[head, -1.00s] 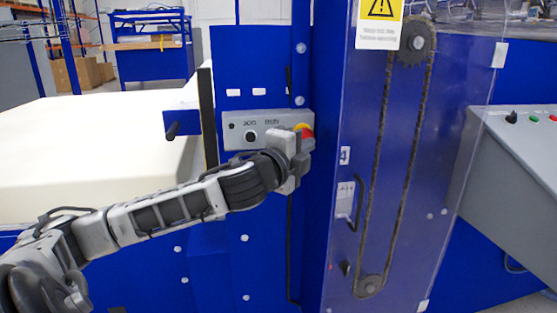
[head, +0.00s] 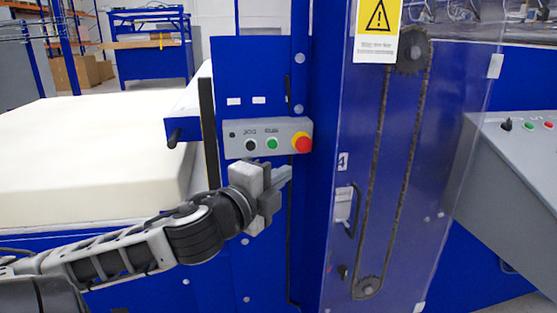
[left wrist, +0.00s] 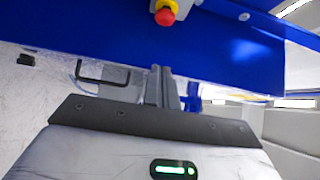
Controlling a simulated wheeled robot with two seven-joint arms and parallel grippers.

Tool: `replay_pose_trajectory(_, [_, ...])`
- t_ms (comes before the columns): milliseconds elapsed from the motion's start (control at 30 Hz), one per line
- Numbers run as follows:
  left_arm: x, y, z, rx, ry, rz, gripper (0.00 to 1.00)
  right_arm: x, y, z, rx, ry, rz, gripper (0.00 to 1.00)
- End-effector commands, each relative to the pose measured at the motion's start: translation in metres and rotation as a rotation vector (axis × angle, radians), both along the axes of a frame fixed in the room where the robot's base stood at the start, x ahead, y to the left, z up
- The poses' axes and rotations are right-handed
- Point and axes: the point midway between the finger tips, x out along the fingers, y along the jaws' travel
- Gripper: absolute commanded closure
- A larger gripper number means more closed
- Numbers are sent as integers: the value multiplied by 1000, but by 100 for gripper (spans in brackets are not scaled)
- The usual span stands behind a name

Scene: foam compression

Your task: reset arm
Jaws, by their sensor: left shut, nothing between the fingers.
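My left gripper (head: 282,178) is shut and empty. It is below the grey control box (head: 236,148) on the blue machine, apart from it. The box carries a black button (head: 251,145), a green button (head: 272,143) and a red emergency stop on a yellow base (head: 301,143). In the left wrist view the shut fingers (left wrist: 160,86) point ahead, and the red emergency stop (left wrist: 165,16) shows above them at the top edge. My right gripper is not in view.
A large cream foam block (head: 90,160) lies at left. A clear guard with a chain (head: 378,180) and a door handle (head: 352,212) stands right of the box. A grey console (head: 515,160) with several buttons is at far right. A blue workbench (head: 150,55) stands behind.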

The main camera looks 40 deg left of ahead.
Motion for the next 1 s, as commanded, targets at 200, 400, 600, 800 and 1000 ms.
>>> replay_pose_trajectory(200, [-5,-1,0,3,0,1,100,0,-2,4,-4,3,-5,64])
replay_pose_trajectory(400, [-5,-1,-1,3,0,1,100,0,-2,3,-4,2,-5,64])
replay_pose_trajectory(600, [-5,-1,0,3,0,1,100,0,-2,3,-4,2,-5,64])
replay_pose_trajectory(800, [-4,0,-4,-8,7,3,100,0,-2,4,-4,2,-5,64])
replay_pose_trajectory(1000, [-8,8,-83,-235,137,39,100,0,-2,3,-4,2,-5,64])
